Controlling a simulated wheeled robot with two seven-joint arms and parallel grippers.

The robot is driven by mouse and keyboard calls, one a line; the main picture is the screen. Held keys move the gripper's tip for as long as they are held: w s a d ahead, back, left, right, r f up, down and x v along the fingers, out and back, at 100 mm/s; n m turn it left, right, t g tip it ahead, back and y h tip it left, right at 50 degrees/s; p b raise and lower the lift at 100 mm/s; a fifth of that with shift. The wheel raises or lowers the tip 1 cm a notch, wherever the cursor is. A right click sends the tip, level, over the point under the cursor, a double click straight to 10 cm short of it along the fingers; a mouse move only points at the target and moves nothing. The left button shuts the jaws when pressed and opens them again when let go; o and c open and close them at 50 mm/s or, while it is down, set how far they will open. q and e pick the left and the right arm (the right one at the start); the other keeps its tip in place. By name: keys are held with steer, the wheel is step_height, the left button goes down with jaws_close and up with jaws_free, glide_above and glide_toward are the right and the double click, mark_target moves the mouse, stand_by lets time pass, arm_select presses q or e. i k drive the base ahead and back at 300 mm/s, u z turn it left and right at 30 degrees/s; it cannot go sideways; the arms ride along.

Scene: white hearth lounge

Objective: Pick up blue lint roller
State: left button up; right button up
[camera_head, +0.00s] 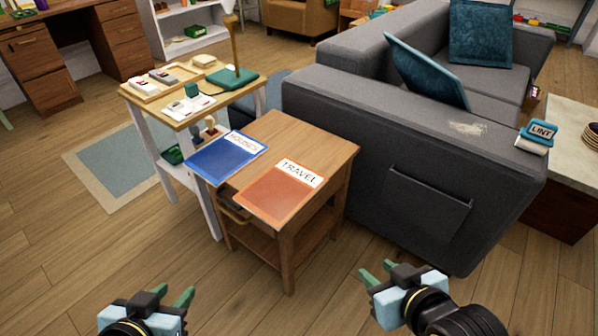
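The blue lint roller (539,133) rests on the right end of the grey sofa's arm (400,120), with its blue part labelled LINT and a pale roll below it. A pale patch of lint (468,129) lies on the sofa arm to its left. My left gripper (170,293) is at the bottom left, over the floor, with its green fingers apart and nothing between them. My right gripper (378,275) is at the bottom, in front of the sofa and well below and left of the roller. Its fingers are apart and empty.
A pale-topped table (565,122) stands at right. Floor in front is clear.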

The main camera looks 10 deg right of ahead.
mark_target(537, 138)
steer(key=z, duration=1.7)
